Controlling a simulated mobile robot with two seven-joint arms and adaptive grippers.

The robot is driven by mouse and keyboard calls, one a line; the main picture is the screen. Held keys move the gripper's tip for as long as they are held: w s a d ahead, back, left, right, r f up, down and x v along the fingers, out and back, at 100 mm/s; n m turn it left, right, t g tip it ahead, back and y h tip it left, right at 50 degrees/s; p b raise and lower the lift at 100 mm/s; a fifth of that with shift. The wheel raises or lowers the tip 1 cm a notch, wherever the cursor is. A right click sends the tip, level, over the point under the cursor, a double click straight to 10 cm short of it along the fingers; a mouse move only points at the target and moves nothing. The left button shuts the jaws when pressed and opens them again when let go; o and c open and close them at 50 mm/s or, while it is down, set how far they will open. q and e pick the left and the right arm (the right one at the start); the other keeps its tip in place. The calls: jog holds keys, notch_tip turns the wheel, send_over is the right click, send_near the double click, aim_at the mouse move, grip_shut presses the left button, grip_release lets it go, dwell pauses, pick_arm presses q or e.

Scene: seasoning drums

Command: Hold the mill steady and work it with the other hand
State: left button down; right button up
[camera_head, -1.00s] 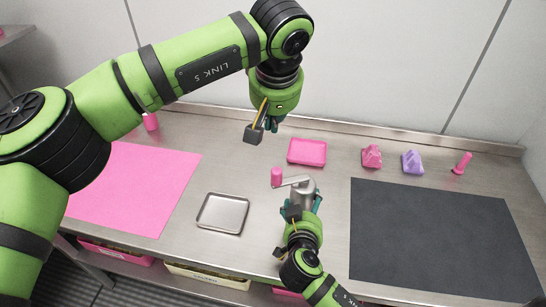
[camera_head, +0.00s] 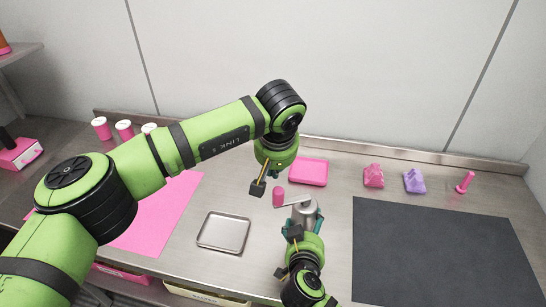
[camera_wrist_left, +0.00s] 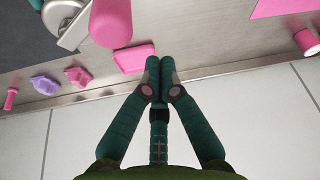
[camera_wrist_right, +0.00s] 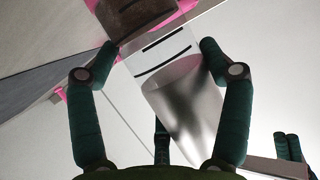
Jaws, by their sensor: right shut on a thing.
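The mill is a grey metal cylinder (camera_head: 309,209) with a crank arm ending in an upright pink knob (camera_head: 279,197). My right gripper (camera_head: 303,223) is shut around the mill's body, which also shows between its fingers in the right wrist view (camera_wrist_right: 185,100). My left gripper (camera_head: 271,173) hangs just behind and above the knob. In the left wrist view its fingertips (camera_wrist_left: 159,75) are together with nothing between them. The pink knob (camera_wrist_left: 110,22) is close by, apart from the fingers.
A pink tray (camera_head: 309,171) lies behind the mill, and a metal tray (camera_head: 223,232) lies left of it. A pink bag-like item (camera_head: 373,176), a purple one (camera_head: 414,181) and a pink peg-like item (camera_head: 465,182) stand right. A dark mat (camera_head: 440,250) covers the right side.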

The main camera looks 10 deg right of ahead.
aim_at(276, 190)
pick_arm(q)
jog(key=shift+s+a, duration=0.15)
jog(key=shift+s, duration=0.6)
jog(key=shift+s+a, duration=0.1)
jog(key=shift+s, duration=0.65)
jog(key=shift+s+a, duration=0.1)
jog(key=shift+s, duration=0.25)
jog(key=shift+s+a+r, duration=0.1)
jog(key=shift+s, duration=0.4)
jog(key=shift+s+n, duration=0.55)
jog(key=shift+n, duration=0.15)
jog(key=shift+s+d, duration=0.25)
jog(key=shift+s, duration=0.85)
jog(key=s+d+n+y, duration=0.1)
jog(key=s+d+n, duration=0.1)
jog(key=s+d, duration=0.2)
jog(key=shift+n, duration=0.3)
jog(key=shift+w, duration=0.1)
